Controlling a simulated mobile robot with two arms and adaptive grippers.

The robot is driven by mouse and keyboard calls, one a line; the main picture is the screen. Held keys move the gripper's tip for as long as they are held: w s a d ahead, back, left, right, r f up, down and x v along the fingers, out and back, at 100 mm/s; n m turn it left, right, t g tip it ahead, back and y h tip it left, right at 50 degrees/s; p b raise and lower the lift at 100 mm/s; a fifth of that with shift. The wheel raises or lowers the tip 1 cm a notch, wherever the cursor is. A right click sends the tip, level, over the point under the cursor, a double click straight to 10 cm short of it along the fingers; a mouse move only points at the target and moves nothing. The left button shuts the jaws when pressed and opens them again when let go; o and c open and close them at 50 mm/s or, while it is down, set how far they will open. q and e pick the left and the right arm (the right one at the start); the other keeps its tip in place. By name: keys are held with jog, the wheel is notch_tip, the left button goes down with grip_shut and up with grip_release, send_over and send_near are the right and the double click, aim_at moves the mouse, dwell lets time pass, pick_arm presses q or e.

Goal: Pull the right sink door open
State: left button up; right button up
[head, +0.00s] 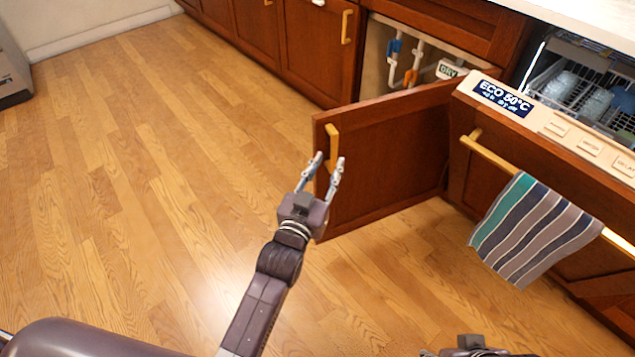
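The right sink door (385,172) is a dark red-brown wooden panel. It stands swung wide open, out over the floor, with the cabinet opening (385,60) uncovered behind it. Its yellow wooden handle (332,138) is upright near the door's free edge. My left gripper (330,157) is at the lower end of this handle. Its two fingers are spread, one on each side of the handle in the picture, with gaps visible; contact cannot be told. My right gripper (470,346) shows only in part at the bottom edge, its fingers not clear.
White pipes (417,60) with blue and orange parts show inside the cabinet. To the right is the dishwasher front (560,125) with a striped towel (535,228) on its bar and a rack of glasses behind. The closed neighbouring door (318,50) stands left. The wooden floor at left is clear.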

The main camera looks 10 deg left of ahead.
pick_arm(q)
jog(key=s+a, duration=0.1)
jog(key=s, duration=0.5)
jog(key=shift+s, duration=0.4)
jog(key=shift+a, duration=0.15)
